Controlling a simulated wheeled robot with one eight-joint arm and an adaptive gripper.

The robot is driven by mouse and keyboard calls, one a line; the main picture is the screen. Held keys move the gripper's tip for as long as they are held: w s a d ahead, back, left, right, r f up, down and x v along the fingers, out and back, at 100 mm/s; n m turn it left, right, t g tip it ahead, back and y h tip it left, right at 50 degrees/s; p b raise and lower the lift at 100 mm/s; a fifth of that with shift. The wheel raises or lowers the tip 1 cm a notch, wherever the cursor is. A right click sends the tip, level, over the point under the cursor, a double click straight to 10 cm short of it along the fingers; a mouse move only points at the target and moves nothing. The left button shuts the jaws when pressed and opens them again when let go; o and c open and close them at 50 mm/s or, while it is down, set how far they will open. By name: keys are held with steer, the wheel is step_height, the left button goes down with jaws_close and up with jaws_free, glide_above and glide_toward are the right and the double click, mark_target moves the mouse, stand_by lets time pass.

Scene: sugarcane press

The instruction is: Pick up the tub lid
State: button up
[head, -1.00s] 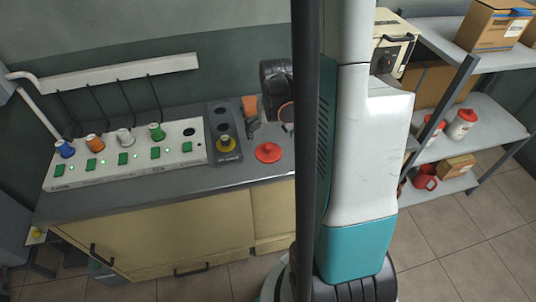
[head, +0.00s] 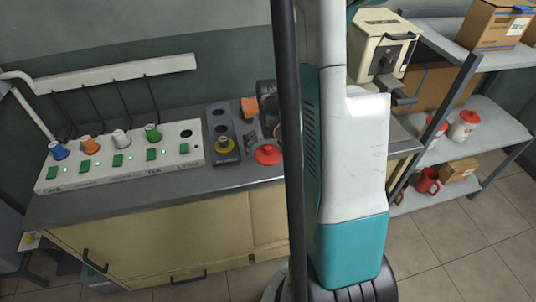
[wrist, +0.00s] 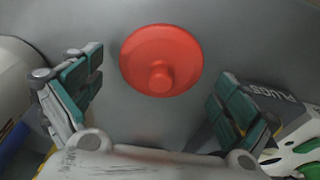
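The tub lid (head: 268,154) is a red disc with a knob on top. It lies on the grey counter, just left of my column in the head view. In the wrist view the lid (wrist: 161,60) lies ahead of and between the fingers of my gripper (wrist: 155,100). The gripper is open and empty, with its green-padded fingers wide apart. The lid is not between the pads and nothing touches it. In the head view my column hides part of the arm and counter.
A panel (head: 120,160) with several coloured plugs stands left on the counter (head: 150,200). A beige machine (head: 384,45) stands behind, right. Shelves (head: 470,125) hold boxes, red-lidded tubs and a red mug.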

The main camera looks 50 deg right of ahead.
steer(key=c, duration=0.9)
steer(key=shift+s, duration=0.1)
